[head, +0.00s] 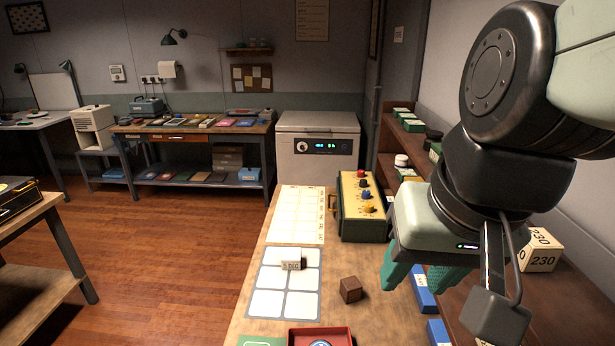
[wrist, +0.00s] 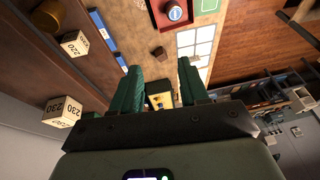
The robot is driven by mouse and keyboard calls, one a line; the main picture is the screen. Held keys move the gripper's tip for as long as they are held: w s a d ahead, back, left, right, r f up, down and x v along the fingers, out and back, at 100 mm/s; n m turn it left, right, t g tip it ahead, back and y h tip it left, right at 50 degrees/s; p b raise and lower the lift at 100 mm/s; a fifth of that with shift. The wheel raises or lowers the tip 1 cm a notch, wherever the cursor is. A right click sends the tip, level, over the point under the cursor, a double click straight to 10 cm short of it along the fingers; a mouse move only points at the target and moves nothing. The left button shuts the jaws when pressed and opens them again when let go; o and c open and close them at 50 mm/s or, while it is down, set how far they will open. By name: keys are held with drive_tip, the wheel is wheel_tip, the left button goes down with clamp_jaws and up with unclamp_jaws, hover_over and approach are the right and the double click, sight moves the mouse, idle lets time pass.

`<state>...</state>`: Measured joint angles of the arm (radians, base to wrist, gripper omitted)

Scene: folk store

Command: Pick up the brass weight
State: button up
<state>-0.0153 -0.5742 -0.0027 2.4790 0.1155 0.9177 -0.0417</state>
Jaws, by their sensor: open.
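I cannot surely pick out a brass weight. A round dark olive-brown piece (wrist: 47,14) shows at the upper left of the wrist view, but its material is unclear. A small brown block (head: 350,290) stands on the bench right of the grid mat; it also shows in the wrist view (wrist: 160,53), beyond the fingertips. My gripper (head: 420,280) hangs above the bench's right side, its green fingers apart and nothing between them. In the wrist view the open fingers (wrist: 160,68) point toward the bench.
A green box with coloured knobs (head: 362,228) stands behind the brown block. A red tray (head: 320,331) is at the front. Blue boxes (head: 424,290) and a 230 block (head: 541,249) lie right.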

drive_tip(key=a+f+m+g+y, duration=0.1)
drive_tip(key=a+f+m+y, duration=0.3)
drive_tip(key=f, duration=0.8)
drive_tip(key=w+a+f+m+g+y, duration=0.1)
drive_tip(key=a+f+m+y, duration=0.3)
drive_tip(key=f, duration=0.9)
drive_tip(key=a+f+m+g+y, duration=0.3)
drive_tip(key=f+m, duration=0.5)
drive_tip(key=f, duration=0.4)
drive_tip(key=shift+w+a+f+m+y, duration=0.2)
drive_tip(key=shift+w+a+m+y, duration=0.2)
drive_tip(key=shift+y, duration=0.2)
drive_tip(key=shift+s+a+f, duration=0.15)
drive_tip(key=shift+a+f, duration=0.05)
drive_tip(key=shift+a, duration=0.05)
drive_tip(key=x, duration=1)
drive_tip(key=shift+a+f, duration=0.1)
drive_tip(key=shift+a, duration=0.05)
clamp_jaws()
